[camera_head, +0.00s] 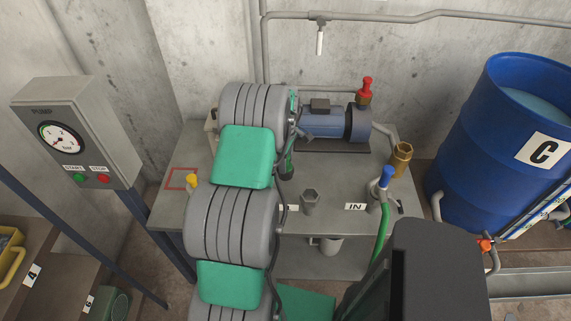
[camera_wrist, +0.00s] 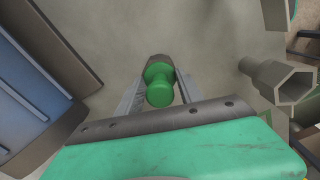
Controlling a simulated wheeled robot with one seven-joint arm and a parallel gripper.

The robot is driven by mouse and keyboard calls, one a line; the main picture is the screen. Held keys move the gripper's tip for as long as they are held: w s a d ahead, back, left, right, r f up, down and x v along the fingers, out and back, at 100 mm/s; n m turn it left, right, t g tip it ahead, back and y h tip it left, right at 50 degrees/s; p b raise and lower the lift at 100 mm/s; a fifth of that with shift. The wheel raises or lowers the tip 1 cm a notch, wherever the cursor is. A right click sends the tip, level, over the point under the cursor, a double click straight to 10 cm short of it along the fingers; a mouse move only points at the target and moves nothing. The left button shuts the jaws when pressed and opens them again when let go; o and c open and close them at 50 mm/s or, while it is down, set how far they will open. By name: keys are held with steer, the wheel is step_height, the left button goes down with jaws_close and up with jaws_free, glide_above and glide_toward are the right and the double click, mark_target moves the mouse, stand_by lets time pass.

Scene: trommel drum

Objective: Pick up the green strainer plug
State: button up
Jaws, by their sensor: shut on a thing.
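In the wrist view, the green strainer plug (camera_wrist: 160,88) has a rounded green head and a darker section beyond it. My gripper (camera_wrist: 161,84) has one finger on each side of the plug and is shut on it. Grey bench surface shows behind the plug; I cannot tell whether the plug touches it. In the head view, my arm covers most of the gripper and the plug, left of centre over the bench (camera_head: 340,220).
A grey hex socket (camera_head: 310,202) stands near the gripper, with a blue pump motor (camera_head: 335,124) behind. A red-topped fitting (camera_head: 365,92), yellow fitting (camera_head: 192,180), blue-topped fitting (camera_head: 386,178) and brass fitting (camera_head: 402,158) stand around. A blue drum (camera_head: 480,150) is right, a gauge panel (camera_head: 80,135) left.

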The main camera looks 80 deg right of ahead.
steer(key=c, duration=0.3)
steer(key=shift+d+r+b, duration=0.1)
steer(key=shift+r+b, duration=0.25)
steer(key=shift+r, duration=0.3)
steer(key=s+a+r+b, duration=0.1)
steer(key=s+a+r, duration=0.1)
steer(key=a+r, duration=0.2)
steer(key=s+a+r+b, duration=0.1)
steer(key=s+a+r, duration=0.1)
steer(key=a+r, duration=0.2)
steer(key=s+a+r+b, duration=0.1)
steer(key=s+a+r, duration=0.1)
steer(key=a+r, duration=0.1)
steer(key=shift+s+a+r, duration=0.2)
steer(key=shift+a, duration=0.2)
steer(key=shift+s+a+r, duration=0.15)
steer(key=shift+a+r, duration=0.05)
steer(key=shift+a, duration=0.15)
